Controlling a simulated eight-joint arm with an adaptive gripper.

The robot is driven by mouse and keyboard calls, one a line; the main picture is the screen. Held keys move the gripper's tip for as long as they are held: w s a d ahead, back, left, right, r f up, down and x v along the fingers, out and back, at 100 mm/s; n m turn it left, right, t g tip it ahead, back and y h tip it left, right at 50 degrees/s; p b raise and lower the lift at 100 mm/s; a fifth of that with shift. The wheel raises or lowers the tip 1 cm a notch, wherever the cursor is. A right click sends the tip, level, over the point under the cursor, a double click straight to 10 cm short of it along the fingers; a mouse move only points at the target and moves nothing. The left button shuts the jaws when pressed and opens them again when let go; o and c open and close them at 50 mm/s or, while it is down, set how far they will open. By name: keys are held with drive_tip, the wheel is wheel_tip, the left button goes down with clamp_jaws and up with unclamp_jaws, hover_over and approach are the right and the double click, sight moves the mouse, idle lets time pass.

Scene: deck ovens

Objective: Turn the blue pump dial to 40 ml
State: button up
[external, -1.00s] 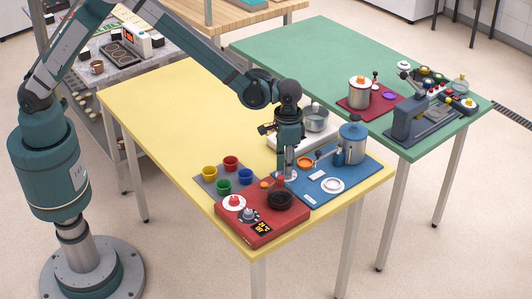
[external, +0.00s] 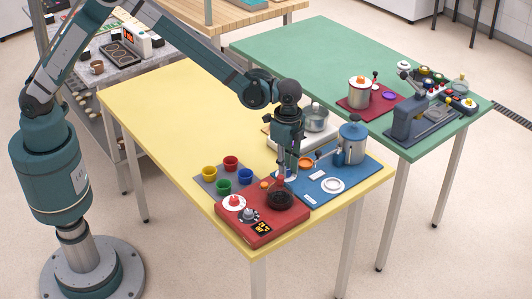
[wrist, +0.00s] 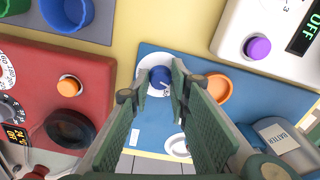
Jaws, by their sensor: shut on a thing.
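The blue pump dial (wrist: 160,76) is a small round knob with a pale mark. It sits on a white disc (wrist: 152,60) with printing on it, at the corner of the blue board (wrist: 150,133). My gripper (wrist: 156,84) has its two green pads on either side of the dial and is shut on it. In the external view my gripper (external: 283,178) points down at the left corner of the blue board and hides most of the dial. The scale numbers are too small or covered, so I cannot tell the setting.
A red unit (wrist: 60,65) with an orange button (wrist: 69,87) and dark round part is on the left. An orange dish (wrist: 219,88) lies close right. The blue pump vessel (external: 352,146) stands farther right. Several coloured cups stand behind the red unit.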

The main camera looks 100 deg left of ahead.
drive_tip(key=shift+m, duration=0.3)
drive_tip(key=o, duration=0.9)
drive_tip(key=shift+r, duration=0.15)
drive_tip(key=shift+r, duration=5.9)
